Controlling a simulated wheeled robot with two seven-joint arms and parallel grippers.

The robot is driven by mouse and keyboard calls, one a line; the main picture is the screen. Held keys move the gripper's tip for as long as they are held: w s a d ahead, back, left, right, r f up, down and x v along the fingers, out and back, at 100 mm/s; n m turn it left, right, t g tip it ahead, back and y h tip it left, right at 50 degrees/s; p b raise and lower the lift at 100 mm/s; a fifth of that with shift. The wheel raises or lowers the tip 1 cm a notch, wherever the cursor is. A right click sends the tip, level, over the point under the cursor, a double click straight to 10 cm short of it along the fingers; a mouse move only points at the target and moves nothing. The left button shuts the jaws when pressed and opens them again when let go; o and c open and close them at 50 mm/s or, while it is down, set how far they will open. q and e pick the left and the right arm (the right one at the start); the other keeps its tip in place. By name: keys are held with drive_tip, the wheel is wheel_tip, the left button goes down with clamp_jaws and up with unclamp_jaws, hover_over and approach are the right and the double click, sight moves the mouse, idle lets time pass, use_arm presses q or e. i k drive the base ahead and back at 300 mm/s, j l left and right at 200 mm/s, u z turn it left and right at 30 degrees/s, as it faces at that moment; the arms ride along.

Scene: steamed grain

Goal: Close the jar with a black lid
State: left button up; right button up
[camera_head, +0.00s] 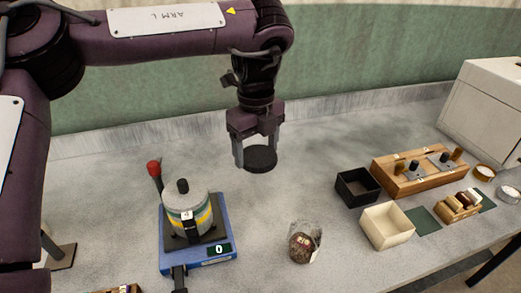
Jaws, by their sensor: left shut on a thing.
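The black lid (261,160) is a flat dark disc held in the air above the table. My left gripper (257,152) points down and is shut on the lid, with one finger at its left and one at its right. A small clear jar (303,242) with dark contents and a pale label stands on the table at the front middle. It is below and to the right of the lid, clearly apart from it. Its rim is hard to make out. My right gripper is out of view.
A blue scale (210,250) reading 0 carries a banded canister (188,212) left of the jar. A black box (357,188), a cream box (387,226) and a wooden rack (418,171) stand at right. A white appliance (485,110) is behind. The table between is clear.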

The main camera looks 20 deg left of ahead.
sight(302, 255)
drive_tip(key=k+l+u, duration=0.1)
drive_tip(key=l+u, duration=0.2)
drive_tip(key=l, duration=0.15)
drive_tip(key=k+l+u, duration=0.25)
drive_tip(key=l, duration=0.15)
drive_tip(key=k+l+u, duration=0.15)
drive_tip(key=l+u, duration=0.15)
drive_tip(key=k+l+u, duration=0.3)
drive_tip(key=i+l, duration=0.05)
drive_tip(key=l, duration=0.05)
